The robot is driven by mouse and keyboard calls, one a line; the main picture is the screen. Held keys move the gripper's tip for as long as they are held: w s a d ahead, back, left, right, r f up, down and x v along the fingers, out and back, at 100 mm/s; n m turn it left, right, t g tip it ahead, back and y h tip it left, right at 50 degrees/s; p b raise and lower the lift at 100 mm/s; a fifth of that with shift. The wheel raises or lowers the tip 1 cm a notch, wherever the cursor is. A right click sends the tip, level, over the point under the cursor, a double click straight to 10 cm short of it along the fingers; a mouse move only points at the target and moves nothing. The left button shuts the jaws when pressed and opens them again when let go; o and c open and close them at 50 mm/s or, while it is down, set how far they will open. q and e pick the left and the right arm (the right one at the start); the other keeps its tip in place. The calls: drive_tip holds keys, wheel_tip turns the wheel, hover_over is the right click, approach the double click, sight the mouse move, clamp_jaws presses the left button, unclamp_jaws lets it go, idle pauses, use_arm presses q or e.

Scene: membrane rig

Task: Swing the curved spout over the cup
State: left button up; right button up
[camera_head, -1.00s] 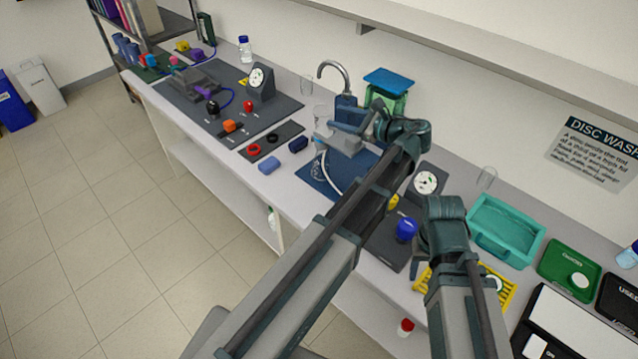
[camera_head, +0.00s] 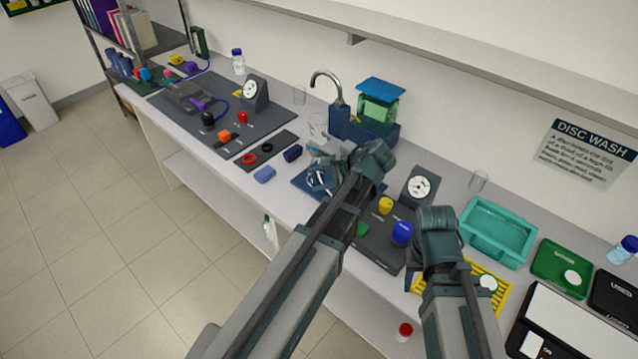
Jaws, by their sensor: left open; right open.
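The curved grey spout (camera_head: 326,78) rises from a dark blue base (camera_head: 338,122) near the back of the bench. Its tip hangs to the left of its stem. A clear cup (camera_head: 317,124) stands on the bench just left of the base. Another clear glass (camera_head: 299,95) stands farther left. My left gripper (camera_head: 321,179) is low over the dark blue mat, in front of the spout and apart from it. It appears open and is partly hidden by my own arm. My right arm shows at the lower right, but its gripper is not visible.
A green-blue tank (camera_head: 378,104) stands right of the spout. A dial gauge (camera_head: 419,186), a blue knob (camera_head: 402,233) and a teal tray (camera_head: 497,232) lie to the right. A shelf (camera_head: 440,55) runs above the bench.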

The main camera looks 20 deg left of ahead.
use_arm(q)
drive_tip(key=shift+s+d+f+n+h, duration=0.25)
drive_tip(key=shift+s+f+n+h, duration=0.15)
drive_tip(key=shift+s+f, duration=0.1)
